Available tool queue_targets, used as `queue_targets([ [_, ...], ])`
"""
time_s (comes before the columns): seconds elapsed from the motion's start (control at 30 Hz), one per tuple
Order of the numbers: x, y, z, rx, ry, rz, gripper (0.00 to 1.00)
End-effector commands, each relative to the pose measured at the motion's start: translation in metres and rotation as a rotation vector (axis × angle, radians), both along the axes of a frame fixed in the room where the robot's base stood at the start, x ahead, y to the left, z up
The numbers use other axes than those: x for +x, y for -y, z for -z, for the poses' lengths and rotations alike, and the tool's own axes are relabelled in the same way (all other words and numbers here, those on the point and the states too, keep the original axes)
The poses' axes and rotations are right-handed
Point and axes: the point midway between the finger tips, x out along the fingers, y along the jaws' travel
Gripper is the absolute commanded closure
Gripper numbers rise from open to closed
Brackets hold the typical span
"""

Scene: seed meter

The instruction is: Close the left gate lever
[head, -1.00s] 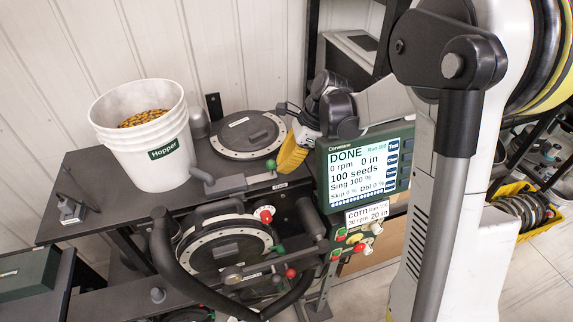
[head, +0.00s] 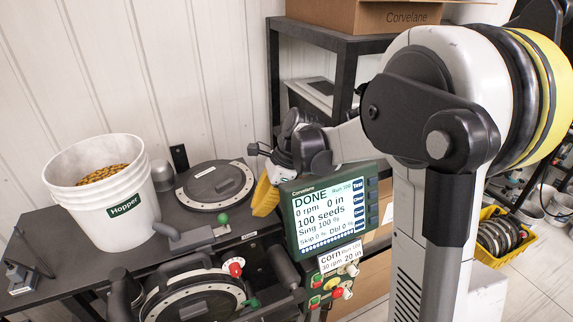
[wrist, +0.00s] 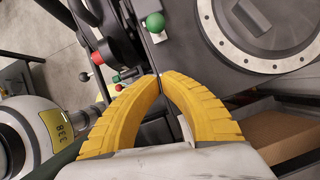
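A lever with a green ball (head: 223,219) stands on the bench top in front of the round plate (head: 216,186). It also shows in the wrist view (wrist: 155,22), above my fingertips. Below the bench top is a red knob (head: 233,268) by the lower round housing (head: 197,300); the wrist view shows a red knob (wrist: 98,57) and smaller green (wrist: 117,78) and black (wrist: 84,76) balls. No label readable here marks a left gate lever. My gripper (wrist: 160,76) has its yellow fingertips together, with nothing between them. In the head view my gripper (head: 263,200) is left of the display, apart from the green ball.
The display (head: 333,212) reads DONE, 100 seeds, close beside my gripper. A white hopper bucket (head: 100,200) of seeds stands on the bench at left. A dark shelf (head: 330,45) with a cardboard box (head: 385,17) is behind.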

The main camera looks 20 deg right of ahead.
Motion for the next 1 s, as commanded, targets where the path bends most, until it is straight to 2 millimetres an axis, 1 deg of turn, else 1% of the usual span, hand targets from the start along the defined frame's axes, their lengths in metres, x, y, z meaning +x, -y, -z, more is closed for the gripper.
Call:
queue_targets([
  [0.03, -0.002, 0.006, -0.015, 0.000, 0.000, 0.001, 1.00],
  [0.2, -0.005, 0.027, -0.057, 0.000, 0.000, 0.002, 1.00],
  [0.4, -0.010, 0.050, -0.104, 0.000, -0.001, 0.002, 1.00],
  [0.5, -0.011, 0.059, -0.123, 0.000, 0.000, 0.001, 1.00],
  [0.6, -0.013, 0.066, -0.137, 0.000, 0.000, 0.001, 1.00],
  [0.7, -0.014, 0.070, -0.145, 0.000, 0.000, -0.001, 1.00],
  [0.83, -0.014, 0.073, -0.150, 0.000, 0.000, -0.001, 1.00],
  [1.0, -0.014, 0.073, -0.150, 0.000, 0.000, -0.001, 1.00],
])
